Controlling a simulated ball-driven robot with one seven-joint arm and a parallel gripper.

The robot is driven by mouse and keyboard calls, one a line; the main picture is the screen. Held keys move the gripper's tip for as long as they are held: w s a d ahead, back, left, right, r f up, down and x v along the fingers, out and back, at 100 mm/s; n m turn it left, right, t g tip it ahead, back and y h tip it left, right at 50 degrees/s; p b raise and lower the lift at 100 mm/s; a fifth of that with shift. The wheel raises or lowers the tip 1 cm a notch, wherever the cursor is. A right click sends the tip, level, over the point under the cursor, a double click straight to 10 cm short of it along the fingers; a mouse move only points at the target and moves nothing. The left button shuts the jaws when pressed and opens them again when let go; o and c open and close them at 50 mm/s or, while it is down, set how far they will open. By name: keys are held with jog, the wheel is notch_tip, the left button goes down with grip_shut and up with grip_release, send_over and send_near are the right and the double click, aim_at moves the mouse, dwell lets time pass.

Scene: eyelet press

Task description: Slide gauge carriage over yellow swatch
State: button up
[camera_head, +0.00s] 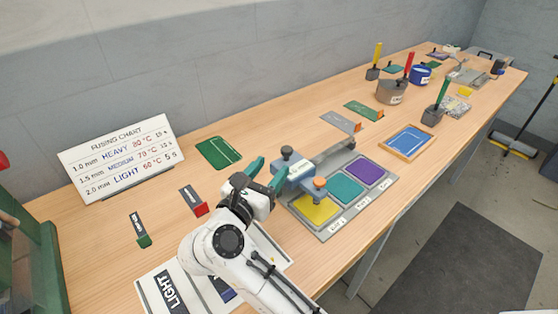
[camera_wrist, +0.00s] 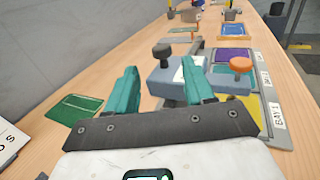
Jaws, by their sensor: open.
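The gauge carriage (camera_head: 300,174) is a blue-grey block with a dark knob and an orange knob. It sits on a grey rail board (camera_head: 325,236) and also shows in the wrist view (camera_wrist: 165,78). The yellow swatch (camera_head: 316,208) lies in the board's nearest bay, and the carriage covers part of its far side. A teal swatch (camera_head: 346,187) and a purple swatch (camera_head: 367,170) follow in line. My gripper (camera_head: 266,170) is open, with green fingers at the near left side of the carriage. In the wrist view the fingers (camera_wrist: 163,88) are spread before the carriage; contact is unclear.
A fusing chart sign (camera_head: 118,157) stands at the back left. A green card (camera_head: 218,152) lies behind my gripper. A blue framed tray (camera_head: 405,142), a brown pot (camera_head: 391,91) and other tools stand farther along the bench.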

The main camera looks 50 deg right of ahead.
jog(key=shift+s+a, duration=0.15)
jog(key=shift+a, duration=0.65)
jog(key=shift+s+a, duration=0.1)
jog(key=shift+a, duration=0.7)
jog(key=shift+r, duration=0.1)
